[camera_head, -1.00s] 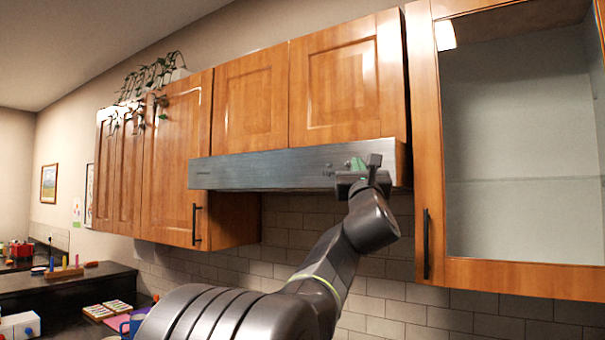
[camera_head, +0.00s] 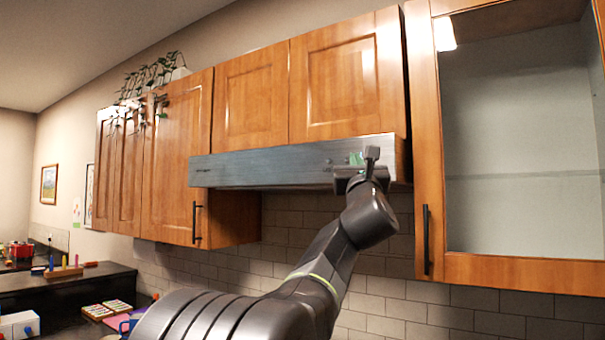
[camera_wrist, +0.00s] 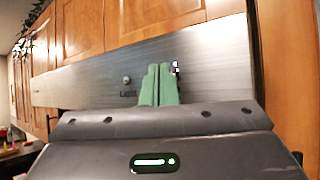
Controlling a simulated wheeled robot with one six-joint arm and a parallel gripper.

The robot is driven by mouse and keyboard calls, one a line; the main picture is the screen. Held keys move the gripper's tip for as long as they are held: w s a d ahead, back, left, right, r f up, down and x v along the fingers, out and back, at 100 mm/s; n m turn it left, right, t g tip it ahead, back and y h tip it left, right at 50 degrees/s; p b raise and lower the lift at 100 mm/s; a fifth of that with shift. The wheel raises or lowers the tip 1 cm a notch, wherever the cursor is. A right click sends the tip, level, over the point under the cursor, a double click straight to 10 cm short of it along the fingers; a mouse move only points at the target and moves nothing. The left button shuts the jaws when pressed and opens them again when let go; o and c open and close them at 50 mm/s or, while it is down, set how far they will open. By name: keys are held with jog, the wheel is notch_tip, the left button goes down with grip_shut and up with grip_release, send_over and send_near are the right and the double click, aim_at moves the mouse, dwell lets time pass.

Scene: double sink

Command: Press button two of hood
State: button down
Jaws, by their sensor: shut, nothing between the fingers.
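The hood (camera_head: 260,167) is a long brushed-metal front under the wooden cupboards. Its buttons sit near its right end. In the wrist view the hood (camera_wrist: 90,79) fills the middle, with one round button (camera_wrist: 126,79) left of the fingers, above a small label that seems to read "Light". A second small control (camera_wrist: 175,68) shows just right of the fingertips, partly hidden by them. My gripper (camera_wrist: 159,70) has green fingers, shut together and empty, pointing at the hood front between these two. In the head view my gripper (camera_head: 357,160) is at the hood's right end; contact cannot be told.
Wooden cupboard doors (camera_head: 345,80) are just above the hood. An open-fronted cabinet (camera_head: 520,150) stands close on the right. A counter with toys (camera_head: 75,268) is at the lower left. Tiled wall lies below the hood.

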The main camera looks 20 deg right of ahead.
jog(key=s+a+b, duration=0.4)
jog(key=shift+a, duration=0.3)
dwell(0.4)
jog(key=c, duration=2.1)
grip_release()
jog(key=shift+w, duration=0.1)
